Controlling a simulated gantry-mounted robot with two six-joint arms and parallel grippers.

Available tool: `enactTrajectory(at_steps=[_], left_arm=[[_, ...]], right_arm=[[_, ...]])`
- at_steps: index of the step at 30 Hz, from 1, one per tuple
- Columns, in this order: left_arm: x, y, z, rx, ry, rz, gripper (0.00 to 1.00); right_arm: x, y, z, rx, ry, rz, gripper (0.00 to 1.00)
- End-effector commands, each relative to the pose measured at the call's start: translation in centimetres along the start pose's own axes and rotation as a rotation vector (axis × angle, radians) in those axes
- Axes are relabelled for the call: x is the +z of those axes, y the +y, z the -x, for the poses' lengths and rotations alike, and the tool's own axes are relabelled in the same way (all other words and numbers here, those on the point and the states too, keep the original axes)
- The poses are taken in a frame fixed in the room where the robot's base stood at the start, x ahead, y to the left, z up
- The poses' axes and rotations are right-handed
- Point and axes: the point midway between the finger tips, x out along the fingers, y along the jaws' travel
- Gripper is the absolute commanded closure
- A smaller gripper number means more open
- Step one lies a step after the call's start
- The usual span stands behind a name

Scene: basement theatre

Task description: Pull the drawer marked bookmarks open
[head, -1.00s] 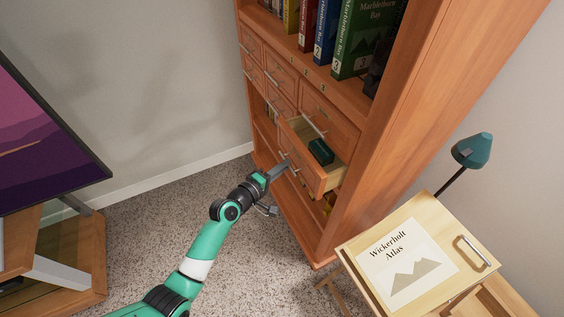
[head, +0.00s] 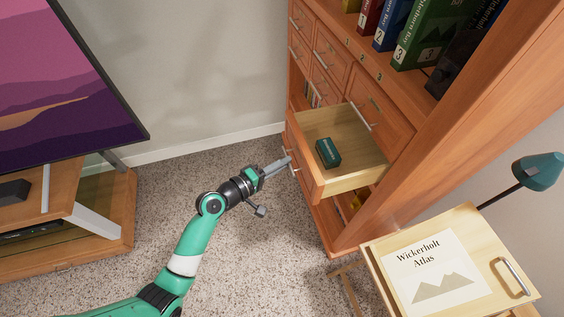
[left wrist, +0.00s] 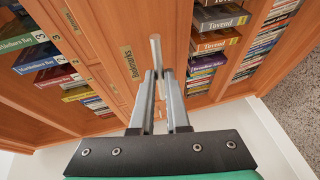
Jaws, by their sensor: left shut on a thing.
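The drawer marked bookmarks (head: 352,183) stands well out of the tall wooden bookcase in the head view, with its pale inside showing. A small dark green box (head: 328,153) lies in it. The label reading Bookmarks (left wrist: 129,66) shows on the drawer front in the left wrist view. My left gripper (head: 286,164) is shut on the drawer's metal bar handle (left wrist: 155,52), one finger on each side of the bar. My right gripper is in neither view.
Shut drawers (head: 330,55) sit beside and above the open one, and books (head: 430,35) stand on the shelf above. A pale wooden surface with a Wickerholt Atlas sheet (head: 432,273) is at the lower right, near a teal lamp (head: 538,171). Carpet (head: 240,270) is clear before the bookcase.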

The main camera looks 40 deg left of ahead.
Motion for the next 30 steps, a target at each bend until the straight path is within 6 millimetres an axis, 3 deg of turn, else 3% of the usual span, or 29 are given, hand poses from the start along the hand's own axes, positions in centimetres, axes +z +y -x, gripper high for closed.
enactTrajectory(at_steps=[2,3,8,16,20,30], left_arm=[[0.0,0.1,0.0,0.001,0.000,0.000,1.00],[0.0,0.1,0.0,0.001,0.000,0.000,0.85],[0.0,0.0,0.0,0.001,0.000,0.000,0.56],[0.0,0.0,0.0,0.000,0.000,0.000,0.56],[-0.1,0.0,1.0,0.000,0.002,0.001,0.56],[-0.1,0.0,8.5,-0.001,0.005,0.003,0.56]], right_arm=[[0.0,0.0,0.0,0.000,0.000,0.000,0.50],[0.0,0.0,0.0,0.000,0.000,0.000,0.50],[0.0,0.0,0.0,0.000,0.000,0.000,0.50],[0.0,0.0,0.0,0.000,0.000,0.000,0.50],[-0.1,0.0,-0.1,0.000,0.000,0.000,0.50],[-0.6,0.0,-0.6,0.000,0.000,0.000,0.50]])
